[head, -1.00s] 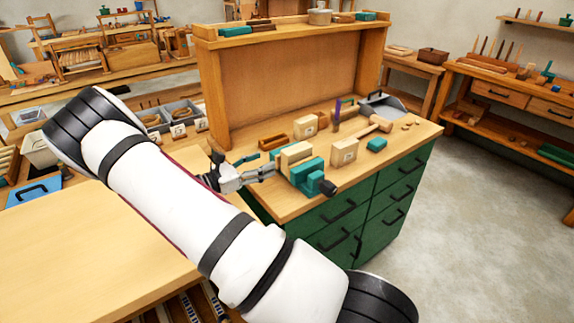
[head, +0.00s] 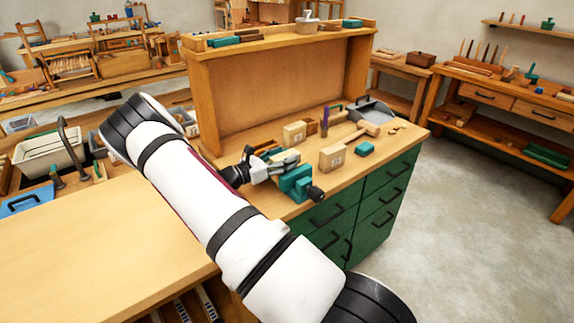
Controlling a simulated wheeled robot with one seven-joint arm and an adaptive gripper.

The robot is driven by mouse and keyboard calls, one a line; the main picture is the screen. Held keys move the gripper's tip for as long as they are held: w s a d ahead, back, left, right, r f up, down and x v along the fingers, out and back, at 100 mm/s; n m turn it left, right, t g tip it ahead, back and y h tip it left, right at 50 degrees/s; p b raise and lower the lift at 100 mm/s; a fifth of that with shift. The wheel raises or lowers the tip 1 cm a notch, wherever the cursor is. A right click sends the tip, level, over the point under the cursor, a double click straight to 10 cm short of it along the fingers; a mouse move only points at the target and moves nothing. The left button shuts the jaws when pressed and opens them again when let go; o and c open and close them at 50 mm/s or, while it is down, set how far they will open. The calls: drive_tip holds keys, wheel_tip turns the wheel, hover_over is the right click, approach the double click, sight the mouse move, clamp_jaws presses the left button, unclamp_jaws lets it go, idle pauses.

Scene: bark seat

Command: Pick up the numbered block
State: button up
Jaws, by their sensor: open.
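A pale wooden block with a dark printed mark (head: 332,157) stands upright on the cabinet top, right of the teal vise (head: 297,183). A similar marked block (head: 294,132) stands farther back. The marks are too small to read. My gripper (head: 292,160) is open, at the vise's upper left side, left of the nearer marked block and apart from it. It covers most of the vise's jaws and what lies between them; I cannot tell whether its fingers touch anything there.
A wooden mallet (head: 369,128), a purple-handled tool (head: 325,122), a small teal block (head: 365,149) and a grey dustpan (head: 377,109) lie on the cabinet top (head: 345,178). A tall back panel (head: 290,85) rises behind. Floor is clear to the right.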

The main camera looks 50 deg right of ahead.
drive_tip(key=shift+s+d, duration=0.15)
drive_tip(key=shift+d, duration=0.45)
drive_tip(key=shift+c, duration=0.5)
clamp_jaws()
